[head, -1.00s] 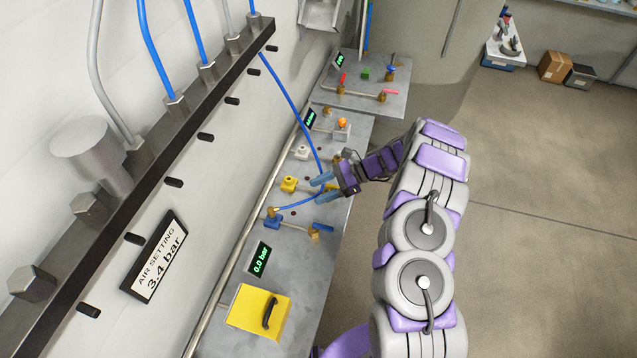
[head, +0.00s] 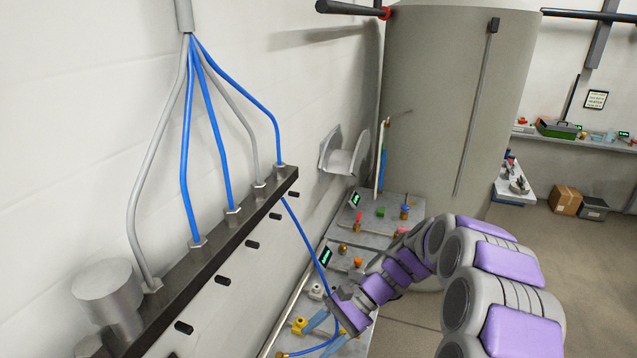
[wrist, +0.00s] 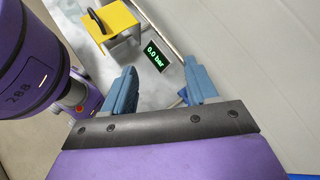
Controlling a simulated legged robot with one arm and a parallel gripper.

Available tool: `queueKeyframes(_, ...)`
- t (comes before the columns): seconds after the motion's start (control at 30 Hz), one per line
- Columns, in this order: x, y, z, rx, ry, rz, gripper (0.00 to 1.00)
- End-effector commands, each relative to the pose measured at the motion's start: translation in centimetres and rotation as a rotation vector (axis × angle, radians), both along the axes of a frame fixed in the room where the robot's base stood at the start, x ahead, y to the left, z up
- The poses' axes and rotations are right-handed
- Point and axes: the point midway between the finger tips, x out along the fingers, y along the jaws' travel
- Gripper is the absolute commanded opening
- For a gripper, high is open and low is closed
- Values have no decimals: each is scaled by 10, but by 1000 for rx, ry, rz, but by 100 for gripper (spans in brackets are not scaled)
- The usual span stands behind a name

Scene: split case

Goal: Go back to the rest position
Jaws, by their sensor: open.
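My gripper (head: 324,332) is at the lower middle of the head view, above the bench along the wall. Its two light blue fingers stand apart, and in the wrist view (wrist: 160,70) nothing is between them. My purple and grey arm reaches in from the lower right and is bent. A blue hose (head: 308,233) hangs from the wall manifold and runs down behind the gripper to the bench. Whether the gripper touches the hose cannot be told.
The dark manifold (head: 222,235) juts from the wall on the left. The bench carries valves, including a yellow one (head: 298,326). A large tank (head: 440,90) stands behind. Open floor lies right.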

Motion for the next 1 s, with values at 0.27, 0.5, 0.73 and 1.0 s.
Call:
queueKeyframes(0.27,-67,-10,47,-103,-171,196,58)
queueKeyframes(0.5,-126,-31,70,-210,-300,357,58)
queueKeyframes(0.73,-179,-59,84,-326,-411,496,58)
queueKeyframes(1.0,-239,-100,89,-470,-515,643,58)
